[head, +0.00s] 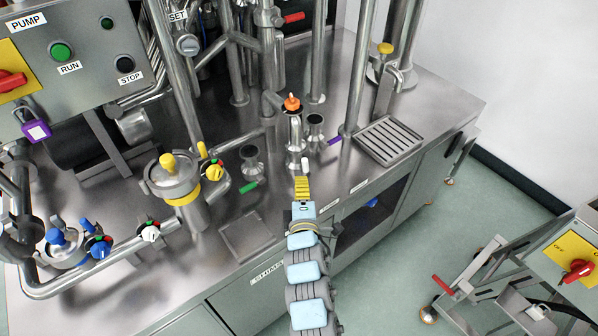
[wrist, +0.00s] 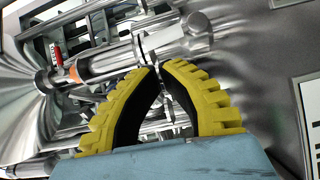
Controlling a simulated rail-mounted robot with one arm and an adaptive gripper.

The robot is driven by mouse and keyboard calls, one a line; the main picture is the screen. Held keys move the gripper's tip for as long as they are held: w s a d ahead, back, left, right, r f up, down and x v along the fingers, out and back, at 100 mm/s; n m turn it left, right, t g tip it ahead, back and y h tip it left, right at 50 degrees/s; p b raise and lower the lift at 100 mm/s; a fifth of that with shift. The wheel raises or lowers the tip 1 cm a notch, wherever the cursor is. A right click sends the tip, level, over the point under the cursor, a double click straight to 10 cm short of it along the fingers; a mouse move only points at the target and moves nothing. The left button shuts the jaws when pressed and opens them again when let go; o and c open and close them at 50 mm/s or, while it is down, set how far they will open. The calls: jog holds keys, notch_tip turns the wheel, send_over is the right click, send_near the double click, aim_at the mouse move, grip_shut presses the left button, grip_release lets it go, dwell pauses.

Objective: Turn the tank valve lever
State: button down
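My gripper (head: 302,180) has yellow ribbed fingers and reaches over the steel bench from the front. Just beyond its tips in the head view, a short white-tipped lever (head: 304,164) stands at the foot of an upright steel fitting with an orange top (head: 292,103). I cannot tell which lever is the tank valve's. In the wrist view my gripper (wrist: 160,66) has its curved fingertips close together, with a narrow gap at the tips. A steel pipe fitting (wrist: 182,38) lies just past them. Whether anything is pinched between the tips is not clear.
Other levers show: purple (head: 335,140), green (head: 249,187) and red (head: 293,17). A lidded steel vessel (head: 172,178) stands to the left. A slatted drain tray (head: 389,140) is at the right. Vertical pipes crowd the back; the bench's right front is clear.

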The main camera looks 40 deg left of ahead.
aim_at(306, 168)
jog(key=shift+p+v, duration=0.7)
jog(key=shift+v, duration=1.65)
jog(key=shift+n+t, duration=0.3)
jog(key=shift+n, duration=0.2)
jog(key=s+p, duration=0.1)
jog(key=s, duration=0.1)
jog(key=s+f+p, duration=0.1)
jog(key=s+p, duration=0.1)
jog(key=shift+s+f, duration=0.1)
jog(key=shift+s+a+f+y, duration=0.1)
jog(key=shift+s+a+y, duration=0.1)
jog(key=shift+a+y, duration=0.1)
jog(key=b+x, duration=0.1)
jog(key=x, duration=0.9)
jog(key=shift+w+b, duration=0.1)
jog(key=shift+b, duration=0.3)
jog(key=shift+w+d, duration=0.15)
jog(key=shift+w, duration=0.9)
jog(key=shift+w+r+b, duration=0.3)
jog(key=shift+w, duration=0.55)
